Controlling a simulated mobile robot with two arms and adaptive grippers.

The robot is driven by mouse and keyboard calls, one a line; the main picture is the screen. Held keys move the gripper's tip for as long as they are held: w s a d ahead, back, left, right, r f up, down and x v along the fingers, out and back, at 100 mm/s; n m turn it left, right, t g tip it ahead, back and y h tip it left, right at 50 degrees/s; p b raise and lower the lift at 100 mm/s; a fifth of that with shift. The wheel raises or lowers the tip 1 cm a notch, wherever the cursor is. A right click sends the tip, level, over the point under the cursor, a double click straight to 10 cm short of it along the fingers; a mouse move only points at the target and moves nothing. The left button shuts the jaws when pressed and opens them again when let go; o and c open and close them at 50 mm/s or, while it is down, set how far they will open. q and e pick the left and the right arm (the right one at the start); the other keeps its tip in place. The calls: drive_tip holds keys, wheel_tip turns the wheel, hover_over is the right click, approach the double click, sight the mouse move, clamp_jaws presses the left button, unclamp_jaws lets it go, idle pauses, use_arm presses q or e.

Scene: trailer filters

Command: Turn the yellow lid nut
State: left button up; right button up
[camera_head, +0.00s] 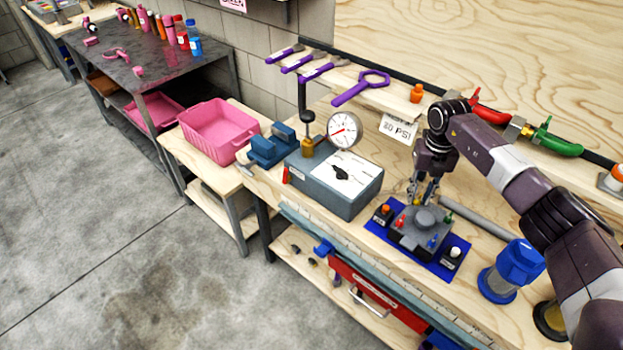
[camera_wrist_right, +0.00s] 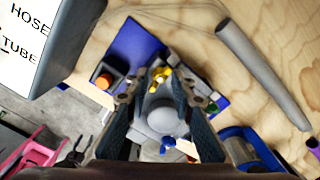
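The grey lidded unit (camera_head: 420,235) sits on a blue mat (camera_head: 376,229) on the workbench, with small coloured nuts around its round lid. In the right wrist view the yellow lid nut (camera_wrist_right: 160,74) shows beside the grey domed lid (camera_wrist_right: 165,118). My right gripper (camera_head: 421,198) points down just above the far side of the unit. In the right wrist view its two fingers (camera_wrist_right: 155,92) are apart, with the lid and yellow nut seen between and beyond them. I cannot tell whether a finger touches the nut. My left gripper is not in view.
A grey box (camera_head: 335,188) with a dial gauge (camera_head: 344,130) stands left of the unit. A grey tube (camera_head: 480,218) lies to its right, near a blue-capped jar (camera_head: 511,270). Orange (camera_head: 384,210) and white (camera_head: 454,253) capped blocks flank the unit. Purple wrenches (camera_head: 360,87) lie behind.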

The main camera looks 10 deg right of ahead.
sight(419, 197)
drive_tip(key=n, duration=0.3)
drive_tip(key=shift+n, duration=0.4)
drive_tip(key=n+p, duration=0.1)
drive_tip(key=n, duration=0.3)
drive_tip(key=shift+n, duration=0.4)
wheel_tip(419, 197, up, 8)
drive_tip(key=shift+f+b, duration=0.2)
drive_tip(key=shift+b, duration=1.05)
drive_tip(key=w+a+f+y, duration=0.1)
drive_tip(key=a, duration=0.4)
drive_tip(key=a+f+t+y, duration=0.1)
drive_tip(key=a+y, duration=0.1)
drive_tip(key=a, duration=0.3)
drive_tip(key=w+a+f+t+y, duration=0.1)
drive_tip(key=a+y, duration=0.1)
drive_tip(key=a, duration=0.4)
drive_tip(key=shift+w+a+f+n, duration=0.1)
drive_tip(key=shift+w+f+n, duration=0.15)
drive_tip(key=shift+w+n, duration=0.1)
drive_tip(key=a+r+m+t+y, duration=0.1)
drive_tip(key=a+y, duration=0.2)
drive_tip(key=a, duration=0.3)
drive_tip(key=a+r+m+t+y, duration=0.1)
drive_tip(key=a+r+t+y, duration=0.1)
drive_tip(key=a, duration=0.5)
drive_tip(key=shift+r+y, duration=0.3)
drive_tip(key=shift+y, duration=0.1)
